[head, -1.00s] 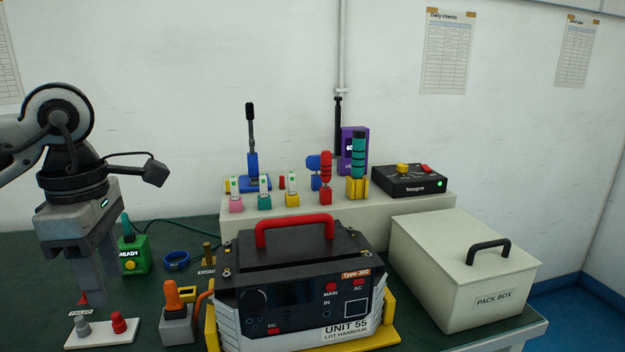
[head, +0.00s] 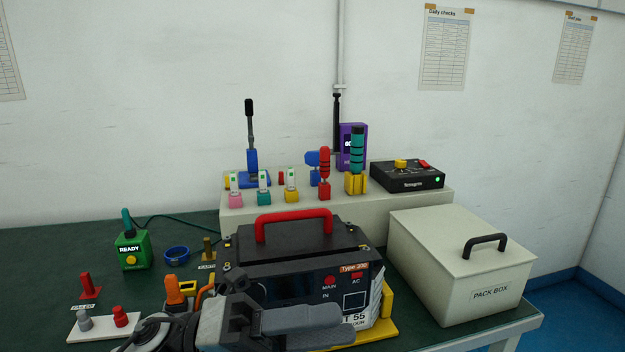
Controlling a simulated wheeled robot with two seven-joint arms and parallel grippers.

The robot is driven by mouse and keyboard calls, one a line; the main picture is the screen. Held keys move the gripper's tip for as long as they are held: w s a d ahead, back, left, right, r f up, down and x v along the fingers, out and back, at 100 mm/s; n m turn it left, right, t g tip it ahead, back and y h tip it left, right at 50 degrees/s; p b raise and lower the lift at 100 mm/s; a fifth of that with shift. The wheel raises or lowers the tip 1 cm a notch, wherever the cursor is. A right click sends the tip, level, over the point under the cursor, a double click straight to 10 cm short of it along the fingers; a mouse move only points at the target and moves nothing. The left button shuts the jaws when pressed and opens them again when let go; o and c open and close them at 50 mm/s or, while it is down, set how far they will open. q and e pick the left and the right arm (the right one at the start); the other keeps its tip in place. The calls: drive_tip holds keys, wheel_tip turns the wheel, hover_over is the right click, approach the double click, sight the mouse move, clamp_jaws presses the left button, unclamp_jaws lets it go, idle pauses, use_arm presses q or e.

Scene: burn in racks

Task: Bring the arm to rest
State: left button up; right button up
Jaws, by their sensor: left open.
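My left arm comes in low at the bottom of the head view. Its gripper (head: 318,325) lies roughly level, fingers pointing right, in front of the black Type 300 unit (head: 300,243) with the red handle. The gripper is open and I see nothing held in it. It hides the lower left front of the unit and part of its label; I cannot tell whether it touches the unit. My right gripper is out of view.
An orange-topped plug block (head: 174,292) and a white plate with grey and red knobs (head: 100,325) stand close to my left arm. The pack box (head: 455,265) is at the right.

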use_arm(q)
drive_tip(key=w+a+f+n+t+y, duration=0.3)
drive_tip(key=a+f+n+t+y, duration=0.3)
drive_tip(key=n+t, duration=0.7)
drive_tip(key=w+a+f+n+t+y, duration=0.3)
drive_tip(key=f+n+t+y, duration=0.4)
drive_tip(key=n, duration=1.1)
drive_tip(key=s+a+f+n+g+y, duration=0.2)
drive_tip(key=s+f+n+g, duration=0.1)
drive_tip(key=f, duration=0.6)
drive_tip(key=s+a+f+n+g+y, duration=0.3)
drive_tip(key=s+f+n, duration=0.3)
drive_tip(key=s+f, duration=0.2)
drive_tip(key=shift+a+f+g, duration=0.25)
drive_tip(key=shift+f+g, duration=0.35)
drive_tip(key=shift+f, duration=0.3)
